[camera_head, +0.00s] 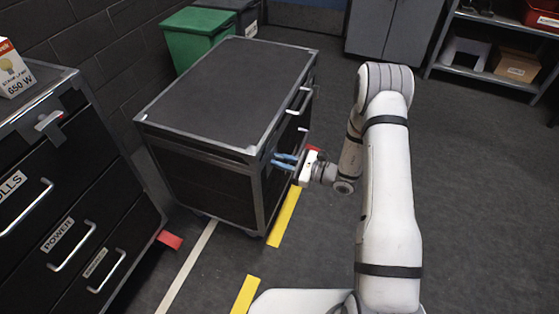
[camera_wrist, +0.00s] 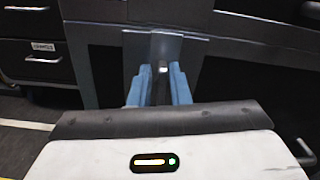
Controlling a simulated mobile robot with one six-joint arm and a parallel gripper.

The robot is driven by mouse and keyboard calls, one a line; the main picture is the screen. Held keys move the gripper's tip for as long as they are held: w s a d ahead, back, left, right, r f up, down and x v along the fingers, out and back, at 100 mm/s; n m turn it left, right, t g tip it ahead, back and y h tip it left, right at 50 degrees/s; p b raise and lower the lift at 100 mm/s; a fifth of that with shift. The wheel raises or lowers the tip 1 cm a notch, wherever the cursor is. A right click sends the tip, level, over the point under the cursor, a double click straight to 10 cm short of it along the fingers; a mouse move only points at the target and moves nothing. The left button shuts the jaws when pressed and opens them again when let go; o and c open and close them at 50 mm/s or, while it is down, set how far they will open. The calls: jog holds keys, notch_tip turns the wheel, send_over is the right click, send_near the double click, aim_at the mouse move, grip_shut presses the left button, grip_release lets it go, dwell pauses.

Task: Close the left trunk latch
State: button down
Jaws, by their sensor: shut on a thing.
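The black trunk (camera_head: 222,92) with grey metal edging stands on the floor left of my arm. My gripper (camera_head: 275,160), with blue fingers, reaches the trunk's front face near its left end, just below the lid edge. In the wrist view the left latch (camera_wrist: 180,46) is a grey plate on the trunk's front, with a small pale lever between my blue fingers. My gripper is shut on this latch. The fingers hide part of the lever, and I cannot tell whether it is latched. In the head view the latch is hidden by the gripper.
A dark drawer cabinet (camera_head: 75,205) with silver handles stands at the left, a bulb box (camera_head: 14,72) on top. A green bin (camera_head: 196,38) stands behind the trunk. Yellow floor strips (camera_head: 285,216) lie before the trunk. Shelving (camera_head: 490,75) is far right; floor between is open.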

jog(key=shift+w+d+f, duration=0.15)
jog(key=shift+d, duration=0.05)
dwell(0.5)
jog(key=c, duration=1.6)
grip_release()
jog(key=shift+o, duration=0.2)
jog(key=shift+a, duration=0.1)
jog(key=p+v, duration=0.1)
jog(key=v, duration=0.7)
jog(key=shift+a, duration=0.1)
